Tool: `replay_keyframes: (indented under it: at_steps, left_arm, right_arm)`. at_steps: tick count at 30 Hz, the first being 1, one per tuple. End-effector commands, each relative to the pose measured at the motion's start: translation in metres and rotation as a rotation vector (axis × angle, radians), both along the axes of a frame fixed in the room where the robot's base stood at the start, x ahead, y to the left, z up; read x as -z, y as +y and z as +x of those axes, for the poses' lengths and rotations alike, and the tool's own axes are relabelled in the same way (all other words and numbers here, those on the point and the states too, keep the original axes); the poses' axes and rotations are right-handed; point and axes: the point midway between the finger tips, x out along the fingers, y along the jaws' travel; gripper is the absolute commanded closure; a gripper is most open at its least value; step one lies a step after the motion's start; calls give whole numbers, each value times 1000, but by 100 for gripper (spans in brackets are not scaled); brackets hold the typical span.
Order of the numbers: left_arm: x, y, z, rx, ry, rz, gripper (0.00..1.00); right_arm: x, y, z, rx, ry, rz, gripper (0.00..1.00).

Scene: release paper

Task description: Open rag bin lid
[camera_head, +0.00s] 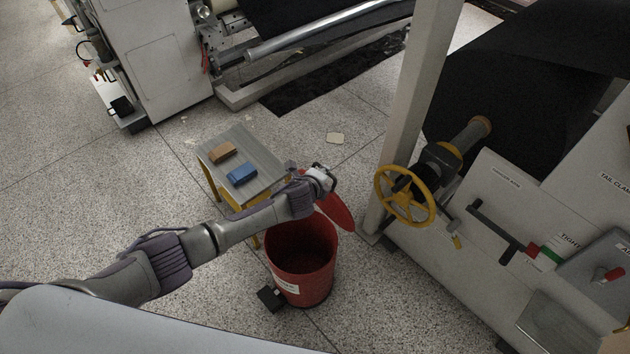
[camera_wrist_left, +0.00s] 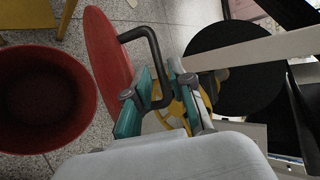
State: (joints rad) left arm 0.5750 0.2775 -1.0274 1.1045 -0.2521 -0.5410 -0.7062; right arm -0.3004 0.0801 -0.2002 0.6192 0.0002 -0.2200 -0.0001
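The red rag bin (camera_head: 302,287) stands on the floor with its mouth open and dark inside. It also shows at the left of the left wrist view (camera_wrist_left: 88,92). Its red lid (camera_head: 337,212) is steeply tilted at the bin's upper right; in the wrist view the lid (camera_wrist_left: 105,60) stands on edge, apart from the bin's mouth. A black handle (camera_wrist_left: 156,52) sticks out from the lid. My left gripper (camera_head: 325,180) is at the lid; its fingers (camera_wrist_left: 157,88) are spread with the handle between them, and a gap shows. My right gripper is out of view.
A small grey-topped table (camera_head: 235,145) with a brown block (camera_head: 222,153) and a blue block (camera_head: 242,174) stands behind my arm. A machine with a yellow handwheel (camera_head: 405,195) and a post (camera_head: 408,110) are at right. A black pedal (camera_head: 271,299) sits at the bin's base.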

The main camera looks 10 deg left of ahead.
Motion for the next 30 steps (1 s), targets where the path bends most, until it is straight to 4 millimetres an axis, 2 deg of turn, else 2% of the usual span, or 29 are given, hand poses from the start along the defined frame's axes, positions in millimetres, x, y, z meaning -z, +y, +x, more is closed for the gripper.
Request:
replay_keyframes:
  at_steps: [6,13,19,30]
  left_arm:
    - [-22,6,-33,2,-1,-2,78]
    - [-39,11,-59,1,-1,-1,78]
    - [-46,12,-68,1,-1,-1,78]
    - [-46,12,-68,1,-1,-1,78]
  right_arm:
    - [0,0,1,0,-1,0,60]
    - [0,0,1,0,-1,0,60]
    - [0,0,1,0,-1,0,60]
    - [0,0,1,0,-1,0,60]
